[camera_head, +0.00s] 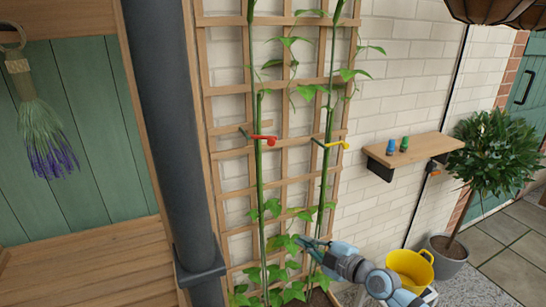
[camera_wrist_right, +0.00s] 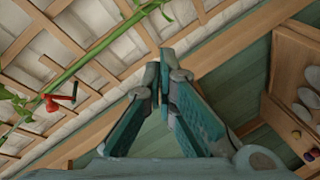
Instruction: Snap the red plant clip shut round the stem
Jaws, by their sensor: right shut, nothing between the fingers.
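The red plant clip (camera_head: 264,139) sits at the left green stem (camera_head: 259,185), about halfway up the trellis. A thin dark piece juts out to its left. In the right wrist view the red clip (camera_wrist_right: 54,104) is at the left, beside the stem (camera_wrist_right: 88,57), with a red arm sticking out. I cannot tell how far its jaws are apart. My right gripper (camera_head: 299,240) is well below the clip, low in front of the trellis. Its fingertips (camera_wrist_right: 162,58) meet and hold nothing. The left gripper is not in view.
A yellow clip (camera_head: 338,145) is on the right stem. The wooden trellis (camera_head: 202,78) backs both plants. A dark post (camera_head: 174,120) stands left. A wall shelf (camera_head: 420,148) with small bottles, a yellow bucket (camera_head: 408,265) and a potted tree (camera_head: 492,150) are at the right.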

